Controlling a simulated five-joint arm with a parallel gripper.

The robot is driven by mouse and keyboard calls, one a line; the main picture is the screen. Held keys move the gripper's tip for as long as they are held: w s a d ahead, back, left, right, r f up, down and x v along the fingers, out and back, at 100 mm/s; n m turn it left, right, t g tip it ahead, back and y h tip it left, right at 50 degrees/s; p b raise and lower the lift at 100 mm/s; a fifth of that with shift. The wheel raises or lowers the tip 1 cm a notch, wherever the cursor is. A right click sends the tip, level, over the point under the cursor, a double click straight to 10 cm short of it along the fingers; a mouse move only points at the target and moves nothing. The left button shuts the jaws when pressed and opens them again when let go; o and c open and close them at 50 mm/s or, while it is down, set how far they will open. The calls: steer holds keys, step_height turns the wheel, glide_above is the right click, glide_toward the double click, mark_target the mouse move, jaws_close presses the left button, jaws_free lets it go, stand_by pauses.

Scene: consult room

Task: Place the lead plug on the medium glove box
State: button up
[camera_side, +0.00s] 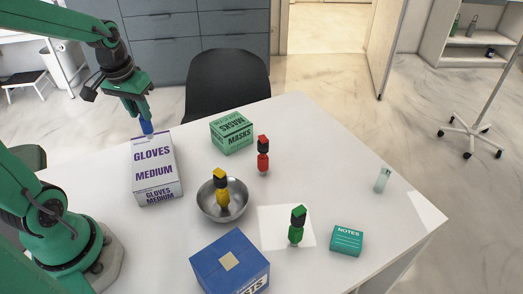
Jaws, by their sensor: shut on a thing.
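The medium glove box (154,172) is white and purple, lying on the left side of the white table with "GLOVES MEDIUM" on its top. My gripper (142,114) points down at the box's far end. It is shut on a small blue plug (147,127). The plug's lower end shows over the far edge of the box top; I cannot tell whether it touches the box. Similar plugs with black bands stand elsewhere: a yellow one (221,189) in a metal bowl (238,204), a red one (263,157) and a green one (297,226).
A green masks box (231,133) stands at the back, and a blue box (229,264) at the front. The green plug is on a white sheet (272,231). A teal notes box (346,240) and a small clear bottle (382,180) are at the right. A black chair (228,82) stands behind.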

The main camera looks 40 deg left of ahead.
mark_target(146, 134)
steer(key=shift+a+f, duration=0.1)
steer(key=shift+f, duration=0.05)
steer(key=shift+f, duration=1.95)
steer(key=shift+f, duration=0.2)
steer(key=o, duration=1)
steer(key=shift+c, duration=0.2)
steer(key=shift+r, duration=0.15)
step_height(146, 134, up, 12)
steer(key=s, duration=0.1)
steer(key=shift+s+d, duration=0.4)
